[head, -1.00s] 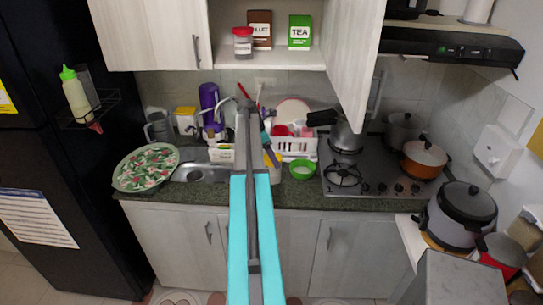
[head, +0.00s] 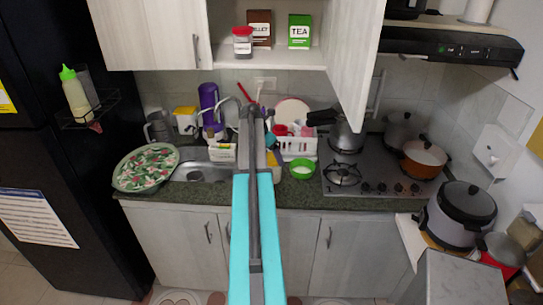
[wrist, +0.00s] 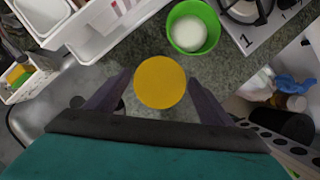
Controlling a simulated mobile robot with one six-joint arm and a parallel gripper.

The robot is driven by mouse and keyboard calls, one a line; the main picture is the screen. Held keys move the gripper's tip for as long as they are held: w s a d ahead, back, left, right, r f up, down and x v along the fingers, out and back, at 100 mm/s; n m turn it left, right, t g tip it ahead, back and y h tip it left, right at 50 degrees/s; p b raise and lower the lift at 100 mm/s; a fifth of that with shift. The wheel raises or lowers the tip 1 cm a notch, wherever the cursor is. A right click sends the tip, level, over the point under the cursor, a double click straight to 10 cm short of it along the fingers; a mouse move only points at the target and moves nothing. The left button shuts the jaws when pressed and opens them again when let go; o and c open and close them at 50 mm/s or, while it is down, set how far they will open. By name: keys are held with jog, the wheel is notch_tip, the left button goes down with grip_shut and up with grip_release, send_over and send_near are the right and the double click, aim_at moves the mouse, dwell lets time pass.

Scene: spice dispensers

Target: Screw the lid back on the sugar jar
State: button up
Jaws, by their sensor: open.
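A round yellow disc (wrist: 160,82), which looks like a lid seen from above, lies between my gripper's fingers in the wrist view. Whether a jar is under it cannot be seen. My gripper (wrist: 160,77) is open, with one dark finger on each side of the disc and a visible gap on both sides. In the head view my arm covers this part of the counter. No jar marked as sugar can be made out. A jar with a red lid (head: 242,42) stands on the open cabinet shelf.
A green bowl with white contents (wrist: 188,32) stands just beyond the disc, and a white dish rack (wrist: 105,22) is to the left. The stove (head: 380,172) is on the right, the sink (head: 203,173) on the left. An open cabinet door (head: 352,60) hangs above the counter.

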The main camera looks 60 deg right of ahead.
jog(key=shift+s+n+t, duration=0.1)
jog(key=shift+n+t, duration=0.9)
jog(key=shift+n, duration=1.6)
jog(key=shift+c, duration=0.3)
jog(key=c, duration=0.9)
